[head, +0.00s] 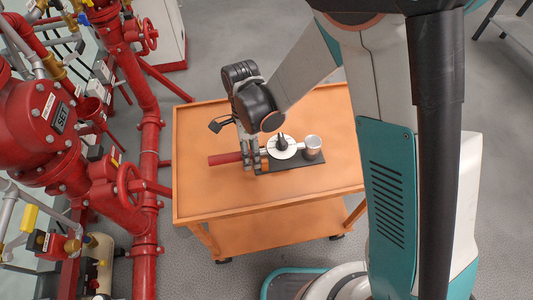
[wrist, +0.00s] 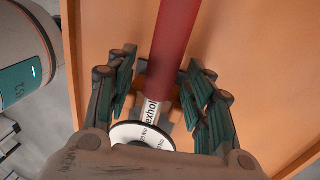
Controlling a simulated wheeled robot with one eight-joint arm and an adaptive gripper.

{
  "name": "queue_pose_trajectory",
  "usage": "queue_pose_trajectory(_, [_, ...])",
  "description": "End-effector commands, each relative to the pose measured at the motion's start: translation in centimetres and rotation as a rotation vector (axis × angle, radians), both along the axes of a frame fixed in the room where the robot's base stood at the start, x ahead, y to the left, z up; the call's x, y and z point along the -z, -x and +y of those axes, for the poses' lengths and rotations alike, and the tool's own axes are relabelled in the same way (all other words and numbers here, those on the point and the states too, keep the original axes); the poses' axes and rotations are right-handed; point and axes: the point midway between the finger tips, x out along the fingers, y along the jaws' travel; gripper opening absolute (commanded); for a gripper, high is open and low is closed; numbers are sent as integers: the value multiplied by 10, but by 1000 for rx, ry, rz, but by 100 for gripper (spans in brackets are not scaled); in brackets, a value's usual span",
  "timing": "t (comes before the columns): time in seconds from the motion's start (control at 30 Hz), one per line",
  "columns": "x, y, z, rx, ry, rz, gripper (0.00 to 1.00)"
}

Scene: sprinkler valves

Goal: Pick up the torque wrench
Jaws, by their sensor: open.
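The torque wrench has a red handle (head: 225,159), which points left in the head view, and a round white dial (head: 282,147). It lies over a dark base on the cart. In the wrist view the red handle (wrist: 174,45) runs upward from a pale lettered shaft, with the dial (wrist: 143,134) at the bottom. My gripper (head: 251,160) is over the wrench between handle and dial. In the wrist view my gripper (wrist: 161,68) is open, one finger on each side of the wrench. Whether a finger touches it cannot be told.
The orange cart top (head: 205,125) is mostly bare around the dark base (head: 300,162). A small metal cylinder (head: 313,145) stands at the base's right end. Red pipes and valves (head: 147,190) stand close along the cart's left side.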

Motion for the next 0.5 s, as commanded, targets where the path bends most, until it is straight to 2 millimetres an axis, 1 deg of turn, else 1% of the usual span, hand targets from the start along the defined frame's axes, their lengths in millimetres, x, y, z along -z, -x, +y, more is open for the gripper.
queue_pose_trajectory(0.03, [4,1,0,0,0,0,48])
queue_pose_trajectory(0.23, [4,1,0,0,0,0,48])
queue_pose_trajectory(0.27, [4,1,0,0,0,0,43])
queue_pose_trajectory(0.3, [4,1,0,0,0,0,34])
queue_pose_trajectory(0.37, [4,1,0,0,0,0,21])
queue_pose_trajectory(0.4, [4,1,0,0,0,0,12])
queue_pose_trajectory(0.43, [4,1,0,0,0,0,5])
queue_pose_trajectory(0.47, [4,1,0,0,0,0,0])
queue_pose_trajectory(0.5, [4,1,0,0,0,0,0])
